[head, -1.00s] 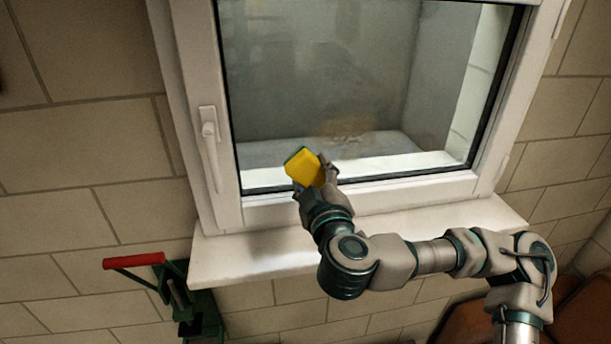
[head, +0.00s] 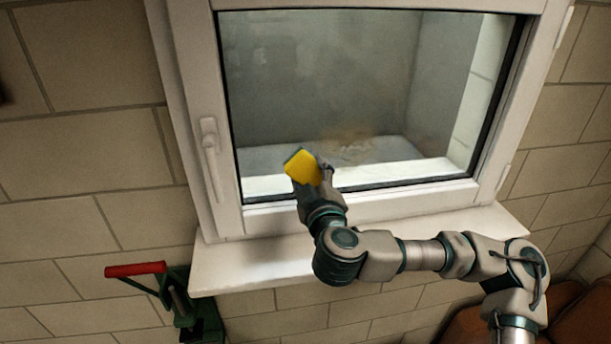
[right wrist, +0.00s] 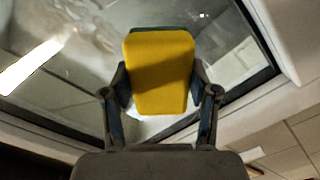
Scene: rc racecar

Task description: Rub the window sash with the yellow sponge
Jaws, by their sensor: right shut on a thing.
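The yellow sponge (head: 301,167) with a dark green backing is held by my right gripper (head: 312,176) in front of the lower part of the window. In the right wrist view the sponge (right wrist: 160,72) sits between the two fingers of the gripper (right wrist: 161,100). The window sash (head: 400,197) is a white frame around a dark-edged, smudged pane (head: 320,80). The sponge overlaps the pane's lower left area in the head view; I cannot tell whether it touches. The sash also shows in the right wrist view (right wrist: 288,40). My left gripper is not in view.
A white handle (head: 210,150) is on the sash's left side. A white sill (head: 250,265) juts out below the window. A green vise-like tool with a red handle (head: 135,269) stands at lower left. Tiled wall surrounds the window.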

